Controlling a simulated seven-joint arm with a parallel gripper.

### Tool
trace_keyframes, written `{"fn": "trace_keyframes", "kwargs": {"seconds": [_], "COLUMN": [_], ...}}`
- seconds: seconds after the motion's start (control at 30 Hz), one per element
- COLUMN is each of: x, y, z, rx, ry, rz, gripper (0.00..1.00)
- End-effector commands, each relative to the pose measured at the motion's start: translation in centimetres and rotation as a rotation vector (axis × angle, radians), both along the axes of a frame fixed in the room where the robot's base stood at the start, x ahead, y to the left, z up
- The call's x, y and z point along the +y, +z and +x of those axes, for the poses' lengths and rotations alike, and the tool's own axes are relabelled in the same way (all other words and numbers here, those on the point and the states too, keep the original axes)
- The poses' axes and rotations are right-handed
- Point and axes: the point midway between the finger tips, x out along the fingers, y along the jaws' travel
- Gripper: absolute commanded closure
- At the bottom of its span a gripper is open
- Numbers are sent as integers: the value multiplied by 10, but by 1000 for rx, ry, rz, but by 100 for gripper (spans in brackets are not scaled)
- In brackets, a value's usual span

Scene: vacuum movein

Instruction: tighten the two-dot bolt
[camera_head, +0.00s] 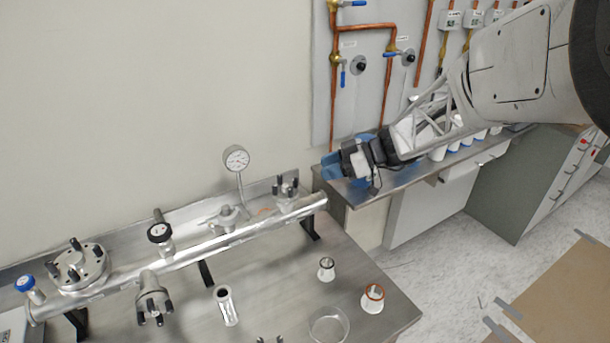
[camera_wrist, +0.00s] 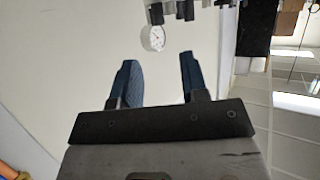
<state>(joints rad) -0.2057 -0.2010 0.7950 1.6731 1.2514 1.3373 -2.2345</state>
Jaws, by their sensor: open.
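A metal vacuum tube (camera_head: 190,258) runs across the steel bench. A large round flange (camera_head: 93,262) with several dark upright bolts sits at its left end. A smaller flange (camera_head: 287,187) with dark bolts is at its right end, and a front port (camera_head: 150,293) has dark bolts pointing down. Dot marks are too small to make out, so I cannot tell which is the two-dot bolt. My gripper (camera_head: 333,167) is open and empty, with blue fingers, right of and apart from the right-end flange. The fingers also show in the wrist view (camera_wrist: 157,65).
A dial gauge (camera_head: 237,159) rises behind the tube; it also shows in the wrist view (camera_wrist: 152,38). A metal cylinder (camera_head: 227,306), two small fittings (camera_head: 326,269) (camera_head: 372,300) and a glass dish (camera_head: 328,325) stand on the front bench. Copper pipes (camera_head: 389,75) line the wall behind.

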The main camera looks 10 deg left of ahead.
Motion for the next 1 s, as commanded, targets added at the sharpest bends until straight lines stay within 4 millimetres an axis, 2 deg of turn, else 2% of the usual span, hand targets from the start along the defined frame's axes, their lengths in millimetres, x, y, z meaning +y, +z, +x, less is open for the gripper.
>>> {"fn": "trace_keyframes", "kwargs": {"seconds": [0.47, 1.0], "x": [5, 53], "y": [-3, -23], "z": [-1, -13], "rx": [1, 3], "ry": [1, 1], "rz": [0, 0], "gripper": [59, 59]}}
